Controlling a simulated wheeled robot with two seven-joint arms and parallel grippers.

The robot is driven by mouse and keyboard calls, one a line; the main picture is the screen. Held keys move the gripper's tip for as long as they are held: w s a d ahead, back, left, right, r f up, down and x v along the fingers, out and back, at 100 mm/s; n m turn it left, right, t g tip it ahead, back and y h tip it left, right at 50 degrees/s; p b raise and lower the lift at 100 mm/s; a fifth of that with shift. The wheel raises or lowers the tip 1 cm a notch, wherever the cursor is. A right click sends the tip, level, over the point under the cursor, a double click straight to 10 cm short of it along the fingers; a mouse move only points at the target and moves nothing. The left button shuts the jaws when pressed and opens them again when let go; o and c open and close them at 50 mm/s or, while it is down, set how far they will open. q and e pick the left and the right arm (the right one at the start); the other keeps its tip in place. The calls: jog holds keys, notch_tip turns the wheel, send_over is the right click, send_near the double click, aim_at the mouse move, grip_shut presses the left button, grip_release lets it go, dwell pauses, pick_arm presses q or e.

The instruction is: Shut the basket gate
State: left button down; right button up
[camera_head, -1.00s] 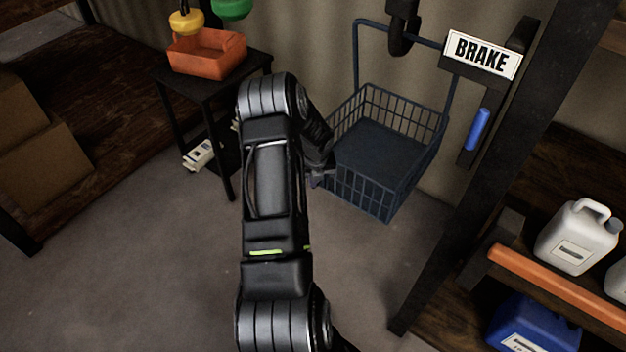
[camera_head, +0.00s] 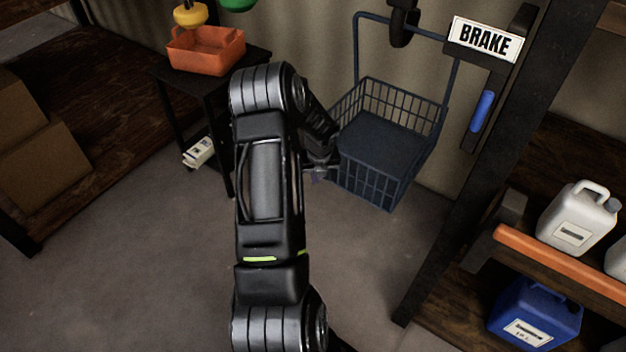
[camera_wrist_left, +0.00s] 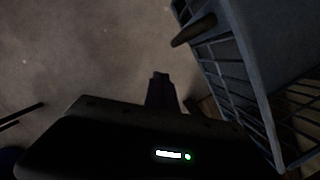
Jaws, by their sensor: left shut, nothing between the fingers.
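A dark blue wire basket (camera_head: 385,139) hangs from a tall frame in front of the corrugated wall. Its near barred side (camera_head: 372,186) faces me. Which panel is the gate, and how far it stands open, I cannot tell. My left gripper (camera_head: 321,172) is shut and empty at the basket's near left corner, very close to the bars; I cannot tell whether it touches. The arm hides part of the basket's left side. In the left wrist view the shut fingers (camera_wrist_left: 160,80) point over the floor, with the basket's bars (camera_wrist_left: 232,75) to their right. My right gripper is out of view.
A dark hook (camera_head: 401,25) is above the basket. A BRAKE sign (camera_head: 482,40) and blue handle (camera_head: 482,111) are on the post to the right. An orange bin (camera_head: 207,53) stands on a small table at left. Bare floor (camera_head: 150,260) lies in front.

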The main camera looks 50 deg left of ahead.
pick_arm(q)
jog(key=v, duration=0.7)
jog(key=shift+b, duration=0.3)
jog(key=w+d+f+n+t+h, duration=0.25)
jog(key=d+f+n, duration=0.25)
jog(key=d+n, duration=0.65)
jog(key=w+d+f+n+t+h, duration=0.1)
jog(key=w+d+f+n, duration=0.2)
jog(key=d+f+n, duration=0.55)
jog(key=s+d+f+n+g+h, duration=0.1)
jog(key=s+d, duration=0.5)
jog(key=d, duration=0.4)
jog(key=s+d+f+n+g+h, duration=0.1)
jog(key=s+d+n, duration=0.1)
jog(key=s+d, duration=0.4)
jog(key=s+d+f+n+g+h, duration=0.1)
jog(key=s+d, duration=0.5)
jog(key=d, duration=0.9)
jog(key=shift+n+g, duration=0.3)
jog(key=shift+g, duration=0.25)
